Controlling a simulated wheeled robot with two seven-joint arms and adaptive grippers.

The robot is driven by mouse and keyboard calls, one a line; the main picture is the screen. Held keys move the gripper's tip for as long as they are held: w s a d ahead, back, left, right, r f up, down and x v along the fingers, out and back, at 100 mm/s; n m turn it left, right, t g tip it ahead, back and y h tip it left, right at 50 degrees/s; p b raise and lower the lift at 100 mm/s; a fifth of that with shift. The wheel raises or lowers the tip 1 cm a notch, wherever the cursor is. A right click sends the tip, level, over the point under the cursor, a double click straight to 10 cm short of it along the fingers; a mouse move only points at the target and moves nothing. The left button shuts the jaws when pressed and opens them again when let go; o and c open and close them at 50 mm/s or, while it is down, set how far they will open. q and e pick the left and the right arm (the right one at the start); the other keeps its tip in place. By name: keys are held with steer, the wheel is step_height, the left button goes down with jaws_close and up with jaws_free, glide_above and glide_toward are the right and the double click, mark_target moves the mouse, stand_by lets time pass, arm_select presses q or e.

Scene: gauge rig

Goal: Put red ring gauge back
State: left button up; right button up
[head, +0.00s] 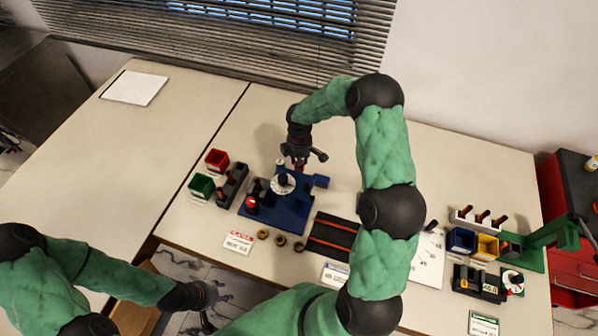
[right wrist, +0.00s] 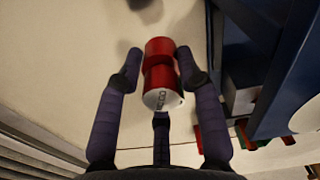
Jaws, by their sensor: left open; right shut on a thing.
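My right gripper (head: 299,163) is over the back of the blue fixture (head: 290,212) in the head view. In the right wrist view its fingers (right wrist: 158,80) are shut on a red cylindrical gauge (right wrist: 158,55) with a white, lettered end. I cannot see a bore in it, so its ring shape is unclear. Another red round piece (head: 251,203) with a pale top sits at the fixture's left side. A white dial (head: 283,183) is in the fixture's middle. My left gripper (head: 208,310) is open and empty, low at the left, off the table's front edge.
Red (head: 217,160) and green (head: 201,187) bins and a black rack (head: 232,184) stand left of the fixture. Several brass-coloured rings (head: 281,240) lie in front. A dark striped mat (head: 332,237) lies right. The left table is mostly clear.

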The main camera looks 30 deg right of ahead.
steer(key=shift+f+b, duration=0.35)
steer(key=shift+f, duration=2.25)
steer(key=shift+f, duration=0.15)
steer(key=o, duration=1.2)
steer(key=shift+r, duration=0.5)
step_height(320, 180, up, 11)
steer(key=shift+r+p, duration=0.2)
steer(key=shift+p, duration=0.8)
